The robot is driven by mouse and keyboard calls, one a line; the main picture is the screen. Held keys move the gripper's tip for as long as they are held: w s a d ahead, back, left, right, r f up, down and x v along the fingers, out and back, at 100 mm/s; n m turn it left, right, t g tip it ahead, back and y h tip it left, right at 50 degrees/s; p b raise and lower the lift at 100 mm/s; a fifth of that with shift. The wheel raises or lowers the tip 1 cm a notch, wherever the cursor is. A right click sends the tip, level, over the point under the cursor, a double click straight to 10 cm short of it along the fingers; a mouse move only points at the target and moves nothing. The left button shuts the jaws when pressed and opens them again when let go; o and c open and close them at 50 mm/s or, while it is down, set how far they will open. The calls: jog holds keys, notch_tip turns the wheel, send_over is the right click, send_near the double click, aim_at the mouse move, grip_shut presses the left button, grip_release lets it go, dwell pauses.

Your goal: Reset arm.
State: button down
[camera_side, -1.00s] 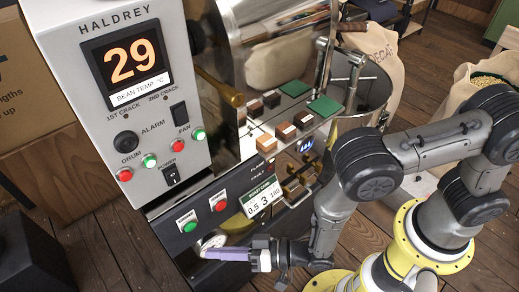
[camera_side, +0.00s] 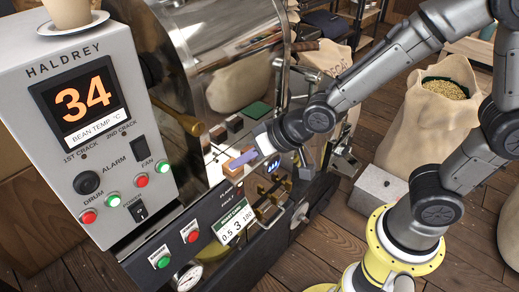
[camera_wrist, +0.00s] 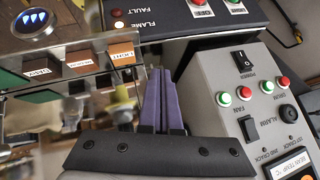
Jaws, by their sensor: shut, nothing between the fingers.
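My gripper (camera_side: 236,163) has purple fingers, shut with nothing between them. In the side view it is beside the sample ledge on the roaster's front, with its fingertips over or near the tan block; whether they touch cannot be told. In the wrist view the shut purple fingers (camera_wrist: 158,80) point up the picture, between the labelled blocks at left and the control panel at right. My arm reaches in from the right, raised and bent.
The grey HALDREY control panel (camera_side: 75,150) reads 34, with lit red and green buttons. A cup (camera_side: 68,14) stands on top. The sample ledge holds coloured blocks, including a green one (camera_side: 257,109). A burlap bean sack (camera_side: 430,120) stands at right.

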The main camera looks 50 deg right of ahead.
jog(key=s+d+r+g+h, duration=0.1)
jog(key=s+d+r, duration=0.4)
jog(key=s+d, duration=0.2)
jog(key=s+d+r+n+g+h, duration=0.1)
jog(key=s+d+r, duration=0.4)
jog(key=s, duration=0.7)
jog(key=d+h, duration=0.1)
jog(key=d, duration=0.1)
jog(key=shift+s+d, duration=0.15)
jog(key=shift+d, duration=0.25)
